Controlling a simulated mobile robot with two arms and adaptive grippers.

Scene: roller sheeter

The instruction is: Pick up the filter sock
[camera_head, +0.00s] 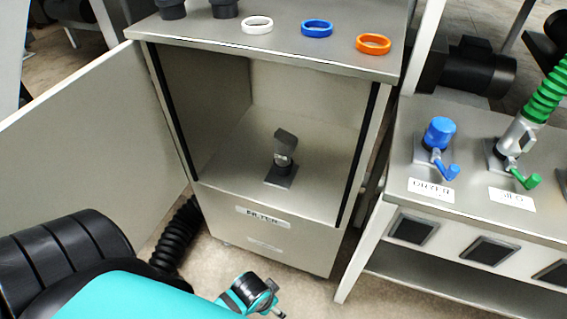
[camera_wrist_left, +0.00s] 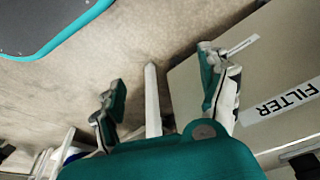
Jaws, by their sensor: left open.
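No cloth sock can be made out for certain in either view. The open cabinet (camera_head: 262,218) labelled FILTER holds a dark grey upright fitting (camera_head: 283,158) on a small square plate. My left gripper (camera_wrist_left: 165,95) is open, its two fingers wide apart with nothing between them, in the left wrist view. It is low in front of the cabinet, whose FILTER label (camera_wrist_left: 290,96) shows upside down beside the right finger. In the head view, part of my left arm's end shows at the bottom, below the cabinet. My right gripper is in neither view.
The cabinet door (camera_head: 85,135) stands open to the left. A white ring (camera_head: 257,25), a blue ring (camera_head: 317,28), an orange ring (camera_head: 373,44) and two dark cylinders (camera_head: 223,8) stand on the cabinet top. A bench with valves (camera_head: 470,215) is to the right.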

